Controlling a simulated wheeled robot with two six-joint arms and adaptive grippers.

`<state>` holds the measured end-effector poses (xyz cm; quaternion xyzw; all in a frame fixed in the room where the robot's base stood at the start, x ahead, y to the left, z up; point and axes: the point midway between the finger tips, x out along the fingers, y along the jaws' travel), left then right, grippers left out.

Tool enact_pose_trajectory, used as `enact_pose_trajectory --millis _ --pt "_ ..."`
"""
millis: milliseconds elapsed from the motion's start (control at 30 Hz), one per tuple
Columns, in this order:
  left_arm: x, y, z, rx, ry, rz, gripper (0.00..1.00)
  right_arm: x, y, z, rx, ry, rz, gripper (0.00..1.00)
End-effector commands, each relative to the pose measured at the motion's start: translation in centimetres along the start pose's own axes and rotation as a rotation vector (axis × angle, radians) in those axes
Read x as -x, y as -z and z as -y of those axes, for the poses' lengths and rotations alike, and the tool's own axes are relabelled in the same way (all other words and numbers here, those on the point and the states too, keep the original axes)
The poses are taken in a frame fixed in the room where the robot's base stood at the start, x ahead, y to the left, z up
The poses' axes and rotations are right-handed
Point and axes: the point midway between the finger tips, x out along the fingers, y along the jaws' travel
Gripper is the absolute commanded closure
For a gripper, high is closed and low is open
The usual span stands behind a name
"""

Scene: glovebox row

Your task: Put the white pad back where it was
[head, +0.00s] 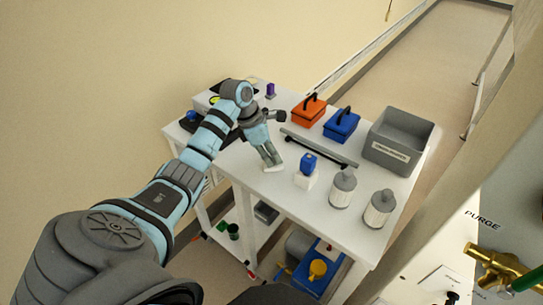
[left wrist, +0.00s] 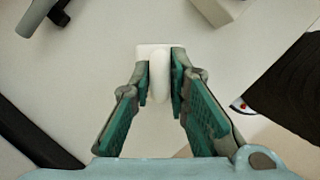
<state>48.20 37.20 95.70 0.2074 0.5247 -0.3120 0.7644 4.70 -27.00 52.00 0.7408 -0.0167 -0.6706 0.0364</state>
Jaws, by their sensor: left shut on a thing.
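My left gripper (head: 268,157) comes down over the near left part of the white table top (head: 238,166). In the left wrist view its two green-lined fingers (left wrist: 160,85) are closed on the white pad (left wrist: 153,52), a small pale piece with a rounded ridge between the fingertips. In the head view only a small part of the white pad (head: 274,168) shows under the fingertips. I cannot tell whether it touches the table or is just above it. My right gripper is not in view.
A grey bar (head: 318,149) lies behind the gripper. An orange case (head: 308,112), a blue case (head: 341,125) and a grey bin (head: 399,143) line the back.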

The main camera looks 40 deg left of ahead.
Motion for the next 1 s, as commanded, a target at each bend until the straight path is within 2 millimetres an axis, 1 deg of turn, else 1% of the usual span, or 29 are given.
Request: enact_pose_trajectory --millis 67,333,367,400,467,500,767,833,867,933,1000 --pt "-0.5 0.2 0.0 0.000 -0.001 0.000 1.00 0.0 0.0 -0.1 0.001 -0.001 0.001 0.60" --pt "-0.7 0.3 -0.1 0.000 -0.002 0.000 1.00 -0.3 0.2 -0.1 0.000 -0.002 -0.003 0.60" --pt "-0.8 0.3 -0.1 0.000 -0.002 0.000 0.83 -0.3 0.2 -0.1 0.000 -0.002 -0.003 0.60" --pt "-0.7 0.3 -0.1 0.000 -0.002 0.000 0.76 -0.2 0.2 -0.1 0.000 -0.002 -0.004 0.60" --pt "-0.7 0.3 0.0 0.000 -0.001 0.000 0.67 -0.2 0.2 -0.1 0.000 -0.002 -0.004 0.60" --pt "-0.7 0.3 0.0 0.000 -0.001 0.000 0.64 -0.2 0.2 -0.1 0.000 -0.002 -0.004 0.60" --pt "-0.6 0.2 0.0 0.000 -0.001 0.000 0.64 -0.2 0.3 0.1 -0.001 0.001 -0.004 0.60" --pt "-0.2 0.1 -0.1 0.000 -0.002 0.001 0.64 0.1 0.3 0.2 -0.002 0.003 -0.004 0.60" --pt "0.1 0.1 -0.1 0.000 -0.003 0.001 0.64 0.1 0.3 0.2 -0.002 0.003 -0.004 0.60" --pt "1.2 0.2 -0.1 -0.001 -0.005 0.001 0.64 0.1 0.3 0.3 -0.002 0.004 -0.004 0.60" --pt "3.0 0.2 -0.1 -0.002 -0.006 0.000 0.64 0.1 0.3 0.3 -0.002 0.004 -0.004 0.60"
